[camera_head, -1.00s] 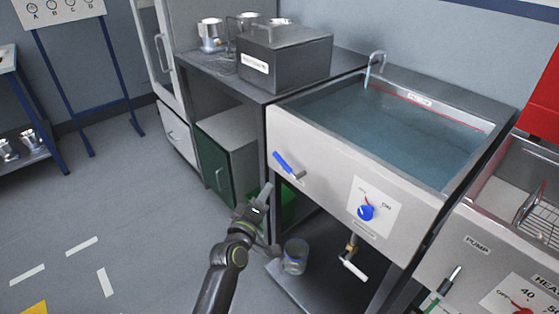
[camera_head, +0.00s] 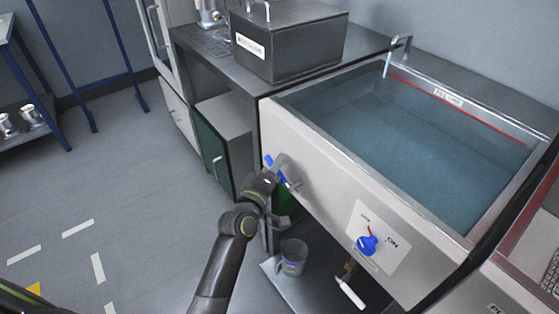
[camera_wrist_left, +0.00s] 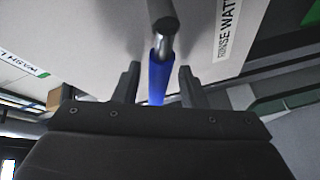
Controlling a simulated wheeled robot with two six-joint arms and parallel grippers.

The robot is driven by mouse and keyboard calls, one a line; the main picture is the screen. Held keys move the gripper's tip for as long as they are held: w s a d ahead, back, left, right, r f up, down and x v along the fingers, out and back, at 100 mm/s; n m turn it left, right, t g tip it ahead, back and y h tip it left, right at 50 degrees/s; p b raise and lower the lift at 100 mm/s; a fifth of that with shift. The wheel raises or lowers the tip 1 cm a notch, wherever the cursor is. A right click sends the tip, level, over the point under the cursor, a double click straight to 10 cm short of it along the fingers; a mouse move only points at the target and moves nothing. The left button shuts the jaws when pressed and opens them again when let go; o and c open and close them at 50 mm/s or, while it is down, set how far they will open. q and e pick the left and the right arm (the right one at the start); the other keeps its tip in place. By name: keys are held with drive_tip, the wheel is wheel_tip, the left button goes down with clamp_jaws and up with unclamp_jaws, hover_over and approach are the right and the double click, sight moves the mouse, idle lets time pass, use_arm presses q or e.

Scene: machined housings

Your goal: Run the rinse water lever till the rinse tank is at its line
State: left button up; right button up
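The rinse water lever is on the left of the tank's pale front panel; its blue handle (camera_head: 269,161) points up and left. In the left wrist view the blue handle (camera_wrist_left: 157,82) lies between my two finger pads, with a gap on each side. My left gripper (camera_head: 279,168) is open around the handle and hides part of it. The rinse tank (camera_head: 345,165) holds blue-grey water (camera_head: 420,145). A thin stream (camera_head: 387,66) falls from the spout (camera_head: 402,42). The red line (camera_head: 460,108) runs along the back wall, and the water surface looks a little below it. My right gripper is not in view.
A blue knob (camera_head: 368,245) and a white-handled drain valve (camera_head: 350,292) are right of the lever. A clear jug (camera_head: 293,257) stands on the low shelf. A dark labelled box (camera_head: 290,45) sits on the left bench. The floor at left is open.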

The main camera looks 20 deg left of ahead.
use_arm(q)
drive_tip(key=shift+s+r, duration=0.1)
drive_tip(key=shift+s, duration=0.05)
drive_tip(key=shift+c, duration=0.9)
clamp_jaws()
drive_tip(key=shift+p, duration=0.8)
drive_tip(key=n+p, duration=0.1)
drive_tip(key=p, duration=0.1)
drive_tip(key=f+n+g+p, duration=0.1)
drive_tip(key=p, duration=0.1)
drive_tip(key=shift+a, duration=0.2)
drive_tip(key=shift+f+n+g+p, duration=0.4)
drive_tip(key=shift+n+p, duration=0.1)
drive_tip(key=shift+p, duration=0.35)
drive_tip(key=shift+f, duration=0.3)
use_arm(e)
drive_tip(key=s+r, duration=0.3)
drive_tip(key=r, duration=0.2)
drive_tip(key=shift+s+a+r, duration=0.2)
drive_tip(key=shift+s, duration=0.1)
